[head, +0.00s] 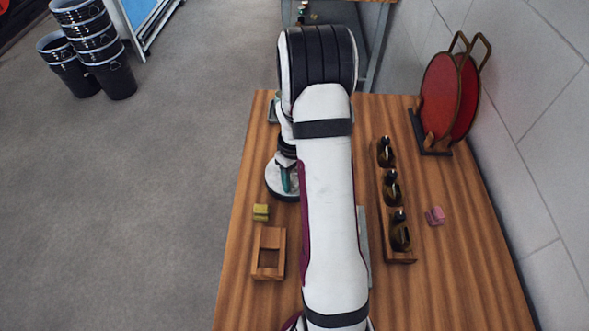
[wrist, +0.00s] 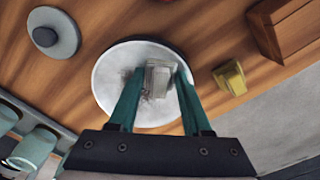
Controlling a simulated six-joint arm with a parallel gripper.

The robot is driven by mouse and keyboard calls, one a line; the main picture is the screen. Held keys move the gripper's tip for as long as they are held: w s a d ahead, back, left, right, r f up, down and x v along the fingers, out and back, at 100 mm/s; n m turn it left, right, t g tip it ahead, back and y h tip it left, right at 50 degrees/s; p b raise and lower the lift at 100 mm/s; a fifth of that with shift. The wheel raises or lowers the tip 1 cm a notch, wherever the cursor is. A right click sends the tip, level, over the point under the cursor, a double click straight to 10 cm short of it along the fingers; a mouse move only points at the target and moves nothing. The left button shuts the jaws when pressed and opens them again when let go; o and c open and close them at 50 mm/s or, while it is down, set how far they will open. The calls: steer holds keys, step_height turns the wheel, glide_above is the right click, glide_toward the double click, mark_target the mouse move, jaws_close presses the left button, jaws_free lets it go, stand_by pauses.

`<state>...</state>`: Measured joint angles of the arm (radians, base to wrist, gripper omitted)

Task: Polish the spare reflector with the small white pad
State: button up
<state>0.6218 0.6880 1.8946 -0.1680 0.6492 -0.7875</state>
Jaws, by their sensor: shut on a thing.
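The spare reflector is a round pale dish (wrist: 108,84) with dark smudges on its face, in the middle of the wrist view. In the head view the reflector (head: 274,184) lies on the wooden table, partly hidden by my arm. My gripper (wrist: 160,72) is shut on the small white pad (wrist: 157,80), between its two teal fingers. The pad is over the reflector's face, among the smudges; I cannot tell whether it touches. In the head view a teal finger of my gripper (head: 286,179) shows over the reflector, and the pad is hidden.
A yellow-green block (head: 261,212) and a wooden frame (head: 268,252) are in front of the reflector. To the right are a rack of dark bottles (head: 391,188), a pink block (head: 434,215) and red discs (head: 441,95). A grey lidded disc (wrist: 62,48) lies near the reflector.

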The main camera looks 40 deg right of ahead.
steer(key=shift+w+a, duration=0.3)
steer(key=shift+a, duration=0.3)
steer(key=shift+w+d, duration=0.2)
steer(key=shift+w, duration=0.1)
steer(key=shift+w+d+r, duration=0.1)
steer(key=shift+w+d, duration=2.55)
steer(key=shift+d, duration=0.05)
steer(key=shift+s+a, duration=2.9)
steer(key=shift+r, duration=4)
steer(key=shift+s, duration=0.1)
